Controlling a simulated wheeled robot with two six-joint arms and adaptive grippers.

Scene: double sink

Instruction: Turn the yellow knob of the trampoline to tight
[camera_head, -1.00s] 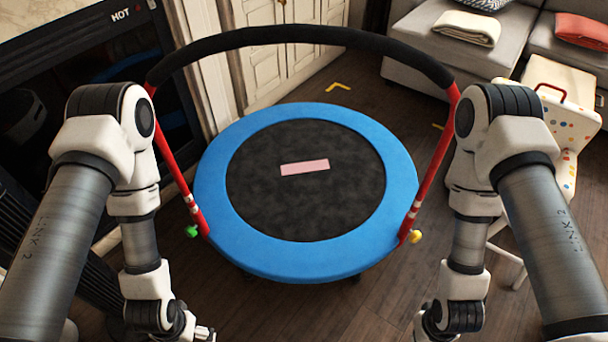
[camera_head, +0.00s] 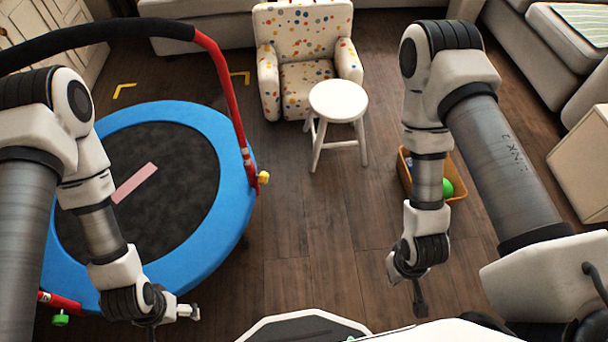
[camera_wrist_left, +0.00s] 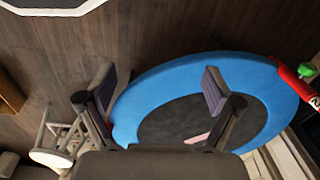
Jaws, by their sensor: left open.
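The trampoline (camera_head: 207,232) has a blue rim, a black mat and a red handlebar with black padding, at the left of the head view.
A white stool (camera_head: 338,100) and a dotted armchair (camera_head: 308,80) stand to the right beyond the trampoline. An orange bin (camera_head: 457,165) with a green ball (camera_head: 447,188) is behind my right arm. Wooden floor (camera_head: 310,220) right of the trampoline is clear.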

